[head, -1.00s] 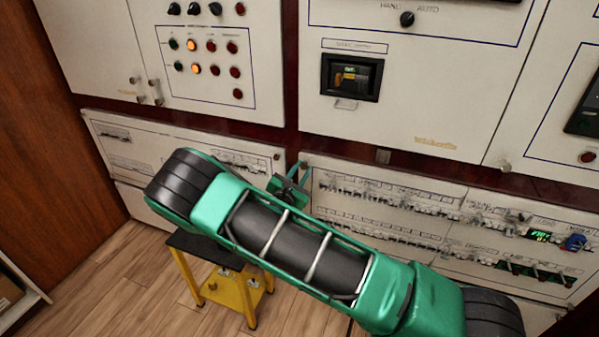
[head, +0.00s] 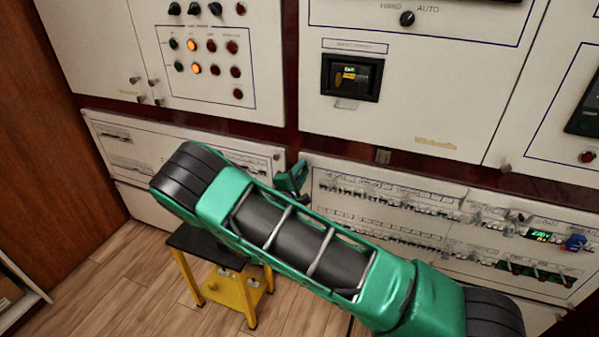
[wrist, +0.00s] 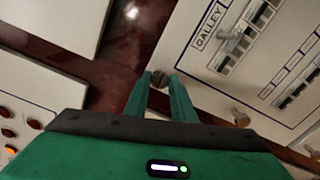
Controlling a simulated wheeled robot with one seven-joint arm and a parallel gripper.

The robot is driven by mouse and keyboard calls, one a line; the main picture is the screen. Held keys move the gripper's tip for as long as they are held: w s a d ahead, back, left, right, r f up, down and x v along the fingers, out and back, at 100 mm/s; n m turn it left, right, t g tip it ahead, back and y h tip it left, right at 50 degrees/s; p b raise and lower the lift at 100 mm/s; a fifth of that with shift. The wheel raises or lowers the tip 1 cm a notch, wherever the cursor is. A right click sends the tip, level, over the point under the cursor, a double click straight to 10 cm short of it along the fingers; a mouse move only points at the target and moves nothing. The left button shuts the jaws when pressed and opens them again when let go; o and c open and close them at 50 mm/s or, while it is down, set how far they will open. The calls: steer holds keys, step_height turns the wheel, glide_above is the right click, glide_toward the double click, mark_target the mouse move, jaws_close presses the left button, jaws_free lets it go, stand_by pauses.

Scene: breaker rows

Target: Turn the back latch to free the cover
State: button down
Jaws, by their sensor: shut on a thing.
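My gripper (wrist: 160,82) shows its two green fingers in the wrist view, with a small dark latch knob (wrist: 160,77) between their tips. They close on this latch at the edge of the pale cover panel, beside the dark red frame. In the head view my gripper (head: 298,172) is at the upper left corner of the lower breaker cover (head: 330,168), just right of the gap between two lower panels. The fingers hide the latch there. The cover lies flat against the cabinet.
A round metal knob (wrist: 240,116) sits close to the right finger, and another fitting (wrist: 230,44) is by the GALLEY label. Breaker rows (head: 385,205) fill the cover's face. A yellow step stool (head: 222,280) stands on the floor below my arm.

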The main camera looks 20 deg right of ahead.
steer(key=shift+w+a+f+m, duration=0.1)
steer(key=shift+a+m, duration=0.15)
steer(key=shift+m, duration=0.35)
steer(key=c, duration=1.5)
jaws_free()
steer(key=shift+d, duration=0.1)
steer(key=v, duration=1.1)
steer(key=shift+w+d, duration=0.1)
